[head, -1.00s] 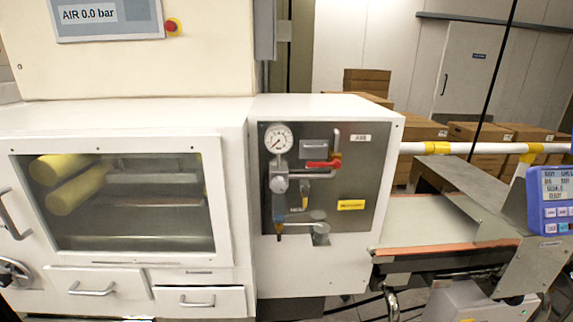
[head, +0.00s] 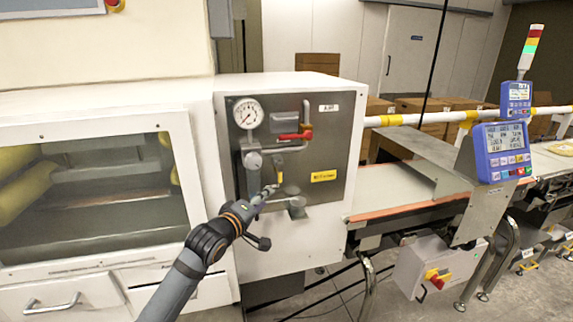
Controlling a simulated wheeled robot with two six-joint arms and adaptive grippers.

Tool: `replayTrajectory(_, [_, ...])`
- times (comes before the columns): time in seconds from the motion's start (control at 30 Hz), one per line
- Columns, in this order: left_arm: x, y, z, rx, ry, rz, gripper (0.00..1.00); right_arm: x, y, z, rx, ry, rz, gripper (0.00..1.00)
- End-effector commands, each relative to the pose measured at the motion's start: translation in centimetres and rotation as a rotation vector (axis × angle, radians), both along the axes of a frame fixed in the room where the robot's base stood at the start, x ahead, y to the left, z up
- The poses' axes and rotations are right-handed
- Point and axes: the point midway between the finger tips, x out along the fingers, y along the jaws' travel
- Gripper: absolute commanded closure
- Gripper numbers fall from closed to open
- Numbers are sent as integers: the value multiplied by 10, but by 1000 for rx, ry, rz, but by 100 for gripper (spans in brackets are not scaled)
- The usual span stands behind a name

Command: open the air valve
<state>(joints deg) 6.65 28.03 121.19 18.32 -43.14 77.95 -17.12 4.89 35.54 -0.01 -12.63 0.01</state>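The air valve's red lever (head: 295,136) lies roughly horizontal on the grey air panel (head: 345,125). A grey pipe (head: 306,108) bends down to it from above. A round pressure gauge (head: 248,113) sits left of it, with its needle pointing to the lower left. My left gripper (head: 268,191) is in front of the panel's lower part, below the red lever and apart from it in the picture. Its fingers are too small to tell whether they are open or shut. My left arm hides part of the lower fittings. My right gripper is not in view.
A grey regulator (head: 253,160) hangs below the gauge. A yellow label (head: 323,176) is right of my gripper. The windowed machine door (head: 90,195) is at left. The conveyor (head: 385,190), a blue display (head: 502,150) and a control box (head: 440,265) with a red-yellow switch stand at right.

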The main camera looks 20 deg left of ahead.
Motion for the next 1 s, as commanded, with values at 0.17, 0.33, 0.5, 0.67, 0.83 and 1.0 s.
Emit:
replayTrajectory(0.17, [-4,-14,112,-273,-199,-69,62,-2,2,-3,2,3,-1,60])
replayTrajectory(0.33, [-8,-17,135,-346,-235,-94,62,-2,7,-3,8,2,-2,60])
replayTrajectory(0.5, [2,-17,138,-351,-235,-90,62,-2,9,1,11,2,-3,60])
replayTrajectory(0.67, [29,-24,143,-355,-233,-91,62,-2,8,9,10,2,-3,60])
replayTrajectory(0.83, [65,-32,147,-350,-232,-91,62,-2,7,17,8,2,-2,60])
replayTrajectory(1.0, [87,-36,148,-345,-232,-91,62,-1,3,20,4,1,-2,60])
